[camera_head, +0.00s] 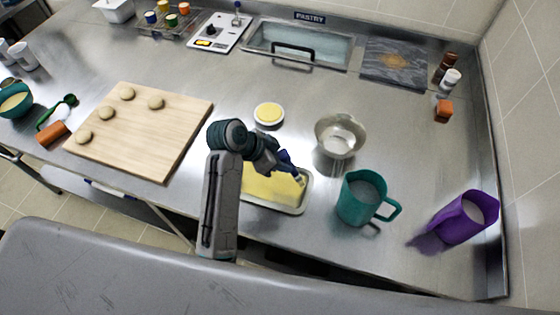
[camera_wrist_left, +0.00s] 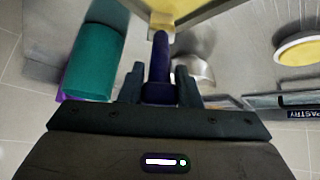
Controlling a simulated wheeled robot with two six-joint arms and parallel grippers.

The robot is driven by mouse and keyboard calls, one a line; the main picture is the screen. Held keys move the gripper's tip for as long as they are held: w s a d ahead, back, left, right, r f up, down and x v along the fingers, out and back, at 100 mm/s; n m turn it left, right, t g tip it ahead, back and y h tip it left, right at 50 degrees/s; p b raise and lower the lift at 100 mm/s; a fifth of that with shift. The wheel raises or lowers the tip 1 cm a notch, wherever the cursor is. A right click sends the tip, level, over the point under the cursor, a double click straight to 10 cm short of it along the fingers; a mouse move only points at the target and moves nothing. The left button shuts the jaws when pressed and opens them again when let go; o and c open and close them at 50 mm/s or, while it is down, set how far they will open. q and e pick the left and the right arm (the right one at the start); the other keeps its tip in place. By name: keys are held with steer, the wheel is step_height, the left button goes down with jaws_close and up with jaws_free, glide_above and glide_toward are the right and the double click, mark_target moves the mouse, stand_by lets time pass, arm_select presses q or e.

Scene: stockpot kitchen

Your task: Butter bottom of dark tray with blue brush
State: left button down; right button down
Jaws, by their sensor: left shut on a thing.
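The tray (camera_head: 302,205) lies near the front edge of the counter. It has a metallic rim and a yellow-coated bottom, and my left arm hides part of it. My left gripper (camera_head: 276,160) is over the tray, shut on the blue brush (camera_head: 289,169). The brush's pale head points down toward the tray's right part; I cannot tell for sure whether it touches. In the left wrist view the brush's dark blue handle (camera_wrist_left: 161,60) stands between the fingers, with its head against the yellow area. A small round dish of yellow butter (camera_head: 268,113) stands behind the tray. My right gripper is out of view.
A metal bowl (camera_head: 340,136) and a teal jug (camera_head: 366,199) stand close to the tray's right. A purple jug (camera_head: 465,217) is farther right. A wooden board (camera_head: 140,135) with several dough balls lies left. A sink (camera_head: 297,45) is at the back.

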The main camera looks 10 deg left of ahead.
mark_target(287, 153)
arm_select(q)
steer(key=shift+r, duration=2.55)
steer(key=shift+r, duration=1.5)
